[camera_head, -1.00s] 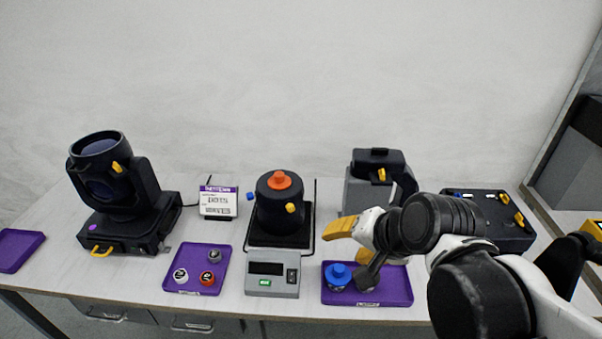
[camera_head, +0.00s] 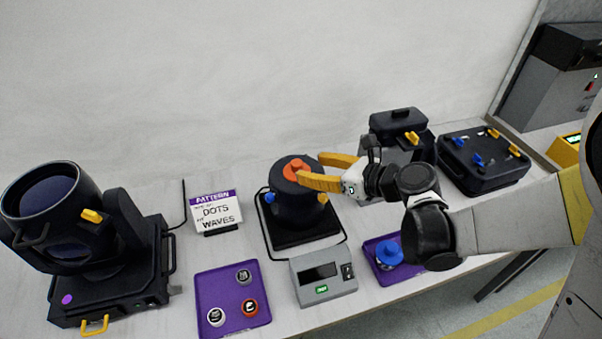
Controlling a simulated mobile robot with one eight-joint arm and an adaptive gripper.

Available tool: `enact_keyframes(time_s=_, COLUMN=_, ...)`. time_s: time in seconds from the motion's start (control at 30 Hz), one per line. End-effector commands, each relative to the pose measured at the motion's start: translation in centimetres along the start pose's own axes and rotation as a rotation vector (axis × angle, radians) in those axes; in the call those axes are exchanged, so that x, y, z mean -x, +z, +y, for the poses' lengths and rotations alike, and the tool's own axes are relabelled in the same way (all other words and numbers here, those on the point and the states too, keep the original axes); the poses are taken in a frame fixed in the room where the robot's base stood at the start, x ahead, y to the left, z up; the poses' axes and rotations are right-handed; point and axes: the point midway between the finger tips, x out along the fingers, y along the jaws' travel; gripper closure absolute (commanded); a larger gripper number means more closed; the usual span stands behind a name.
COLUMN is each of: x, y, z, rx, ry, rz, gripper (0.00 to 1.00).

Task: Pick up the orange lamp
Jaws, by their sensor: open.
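The orange-topped part (camera_head: 293,165), which I take as the orange lamp, sits in the top of a round black housing (camera_head: 290,205) on the black plate of a scale. My gripper (camera_head: 311,168) has yellow fingers and comes in from the right at the level of the orange top. Its fingers are apart, with the tips at the right side of the orange top. I cannot tell whether they touch it. The lower part of the lamp is hidden inside the housing.
A purple tray (camera_head: 212,283) with several small discs lies left of the scale display (camera_head: 322,278). A blue-topped lamp (camera_head: 388,253) stands on a purple tray at right, partly behind my arm. A pattern sign (camera_head: 214,213) and a large moving-head light (camera_head: 60,215) stand at left.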

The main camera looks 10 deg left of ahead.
Motion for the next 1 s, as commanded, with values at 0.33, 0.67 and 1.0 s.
enact_keyframes(time_s=0.33, x=-3.2, y=-0.6, z=-0.2, rx=0.003, ry=0.001, rz=0.002, gripper=0.47)
enact_keyframes(time_s=0.67, x=-6.6, y=-0.5, z=-0.6, rx=0.003, ry=-0.001, rz=0.001, gripper=0.47)
enact_keyframes(time_s=1.0, x=-6.5, y=-0.5, z=-0.5, rx=0.003, ry=-0.001, rz=0.002, gripper=1.0)
